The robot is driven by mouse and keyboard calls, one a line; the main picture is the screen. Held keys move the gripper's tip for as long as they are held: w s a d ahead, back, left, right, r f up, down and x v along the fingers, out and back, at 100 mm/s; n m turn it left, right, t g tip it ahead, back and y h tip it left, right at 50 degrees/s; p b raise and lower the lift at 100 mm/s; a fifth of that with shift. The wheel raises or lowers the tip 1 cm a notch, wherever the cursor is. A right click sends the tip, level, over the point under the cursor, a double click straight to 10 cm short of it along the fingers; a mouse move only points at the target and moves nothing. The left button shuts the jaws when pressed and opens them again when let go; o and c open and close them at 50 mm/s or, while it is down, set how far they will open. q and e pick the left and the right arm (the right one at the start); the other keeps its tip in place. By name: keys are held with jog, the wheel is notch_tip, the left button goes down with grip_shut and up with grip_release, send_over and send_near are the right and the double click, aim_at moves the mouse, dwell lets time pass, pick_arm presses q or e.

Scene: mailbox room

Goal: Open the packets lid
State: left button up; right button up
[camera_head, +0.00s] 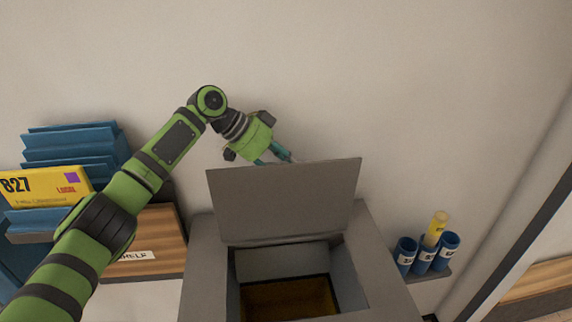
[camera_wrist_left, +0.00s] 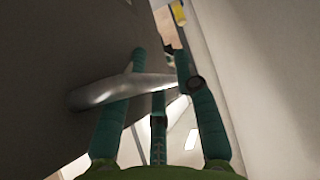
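The packets lid (camera_head: 285,200) is a grey flat panel. It stands raised, tilted up at the back of a grey box (camera_head: 205,260), whose square opening is uncovered. My left gripper (camera_head: 284,154) is behind the lid's top edge, with its fingertips partly hidden there. In the left wrist view, the teal fingers (camera_wrist_left: 160,58) are spread with a gap between their tips. A silver bar-like handle (camera_wrist_left: 92,95) crosses the fingers beside a dark grey panel; whether they touch it I cannot tell. My right gripper is in neither view.
A plain wall (camera_head: 420,90) stands close behind the lid. Blue tubes (camera_head: 423,255), one holding a yellow roll (camera_head: 436,228), stand at the right. Blue trays (camera_head: 75,145) with a yellow packet (camera_head: 45,187) and a wooden shelf (camera_head: 150,240) are at the left.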

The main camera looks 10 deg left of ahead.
pick_arm(q)
jog(key=v, duration=1.2)
